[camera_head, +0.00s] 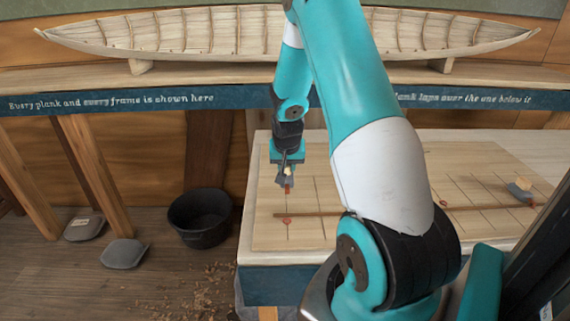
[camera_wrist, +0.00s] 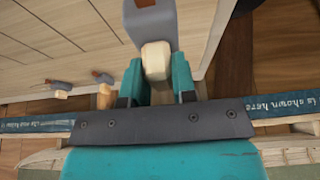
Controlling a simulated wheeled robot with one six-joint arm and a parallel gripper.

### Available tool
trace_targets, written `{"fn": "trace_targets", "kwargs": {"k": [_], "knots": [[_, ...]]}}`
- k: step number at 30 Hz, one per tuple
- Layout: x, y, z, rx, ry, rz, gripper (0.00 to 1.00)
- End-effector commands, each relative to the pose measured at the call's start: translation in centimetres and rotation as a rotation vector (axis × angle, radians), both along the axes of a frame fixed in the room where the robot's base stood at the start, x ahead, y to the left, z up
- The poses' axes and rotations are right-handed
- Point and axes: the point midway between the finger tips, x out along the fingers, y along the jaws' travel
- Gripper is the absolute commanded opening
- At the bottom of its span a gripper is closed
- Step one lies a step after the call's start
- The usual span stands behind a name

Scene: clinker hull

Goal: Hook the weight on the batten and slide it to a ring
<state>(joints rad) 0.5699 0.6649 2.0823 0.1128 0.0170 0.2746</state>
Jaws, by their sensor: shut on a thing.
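My gripper (camera_head: 287,166) is shut on the cream handle (camera_wrist: 157,60) of a grey weight (camera_wrist: 148,22). The weight also shows in the head view (camera_head: 282,182), over the left part of the pale plank board (camera_head: 262,232). A copper-coloured hook (camera_wrist: 144,3) shows at its end in the wrist view. I cannot tell whether the weight touches the board. A thin brown batten (camera_head: 318,213) lies across the board, nearer the front than the weight and apart from it in the picture. One red ring (camera_head: 287,221) is near the batten's left end, another (camera_head: 443,204) further right; my arm hides the middle.
Another weight (camera_head: 519,191) sits at the batten's right end. Two more weights (camera_wrist: 58,84) (camera_wrist: 105,90) show in the wrist view. A shelf (camera_head: 120,78) with a hull model (camera_head: 170,35) runs behind. A black bucket (camera_head: 201,217) stands on the floor left of the table.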

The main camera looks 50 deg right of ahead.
Motion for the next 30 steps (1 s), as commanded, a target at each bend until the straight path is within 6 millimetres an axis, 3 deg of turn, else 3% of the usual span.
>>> {"fn": "trace_targets", "kwargs": {"k": [21, 30], "knots": [[0.1, 0.1, -6.7, -0.002, -0.002, 0.004, 0.0], [0.1, 0.1, -7.4, -0.003, -0.003, 0.004, 0.0]]}}
